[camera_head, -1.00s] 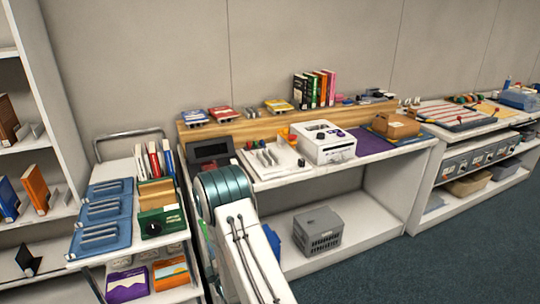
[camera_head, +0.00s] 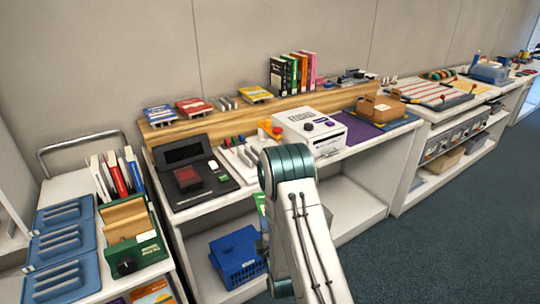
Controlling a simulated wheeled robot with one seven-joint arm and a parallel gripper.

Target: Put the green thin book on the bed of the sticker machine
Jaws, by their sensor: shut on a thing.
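A thin green book (camera_head: 260,203) shows as a narrow green and pale sliver at the left side of my arm. My gripper (camera_head: 262,238) is mostly hidden behind my arm, low in front of the bench, and is shut on this book. Its fingertips cannot be made out. A dark machine with a raised screen and a red block on its flat part (camera_head: 215,172) stands at the bench's left end. A white machine with dark knobs and purple marks (camera_head: 303,123) stands to its right. No lettering tells which is the sticker machine.
A green device (camera_head: 132,255), blue trays (camera_head: 62,247) and upright books (camera_head: 122,176) crowd the cart at left. A blue basket (camera_head: 238,262) is on the lower shelf. Several books (camera_head: 290,72) stand on the wooden ledge. A brown box (camera_head: 380,108) sits right. Floor at right is clear.

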